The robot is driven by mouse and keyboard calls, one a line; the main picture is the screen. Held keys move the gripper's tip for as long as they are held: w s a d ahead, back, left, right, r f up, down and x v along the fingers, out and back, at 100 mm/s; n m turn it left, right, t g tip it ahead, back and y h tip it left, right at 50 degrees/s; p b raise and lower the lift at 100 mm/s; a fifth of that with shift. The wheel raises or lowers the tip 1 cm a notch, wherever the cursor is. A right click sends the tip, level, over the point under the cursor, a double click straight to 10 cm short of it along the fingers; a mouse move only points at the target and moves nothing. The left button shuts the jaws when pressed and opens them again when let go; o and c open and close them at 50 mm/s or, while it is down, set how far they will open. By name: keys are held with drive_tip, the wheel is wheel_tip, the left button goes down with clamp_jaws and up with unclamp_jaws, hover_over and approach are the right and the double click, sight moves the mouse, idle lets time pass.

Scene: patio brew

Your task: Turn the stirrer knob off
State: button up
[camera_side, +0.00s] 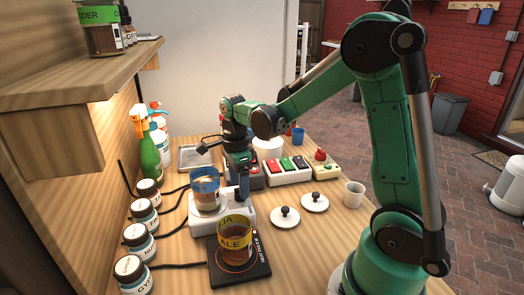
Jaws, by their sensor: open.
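A white base (240,216), which looks like the stirrer, stands on the wooden bench left of centre. A beaker of amber liquid with a blue rim (206,190) stands on it. My gripper (240,188) points down just behind and right of this beaker, over the back right part of the white base. Its jaws are open, and I see nothing held. The stirrer knob cannot be made out; the gripper may hide it. I cannot tell whether the jaws are around the knob or above it, nor how the knob is turned.
Labelled jars (139,241) and cables line the left. Behind are a switch box (290,171) and a white tub (268,148).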

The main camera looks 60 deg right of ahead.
drive_tip(key=shift+f, duration=0.95)
clamp_jaws()
drive_tip(key=shift+n, duration=0.3)
drive_tip(key=shift+a+n, duration=0.1)
drive_tip(key=shift+n, duration=2.6)
unclamp_jaws()
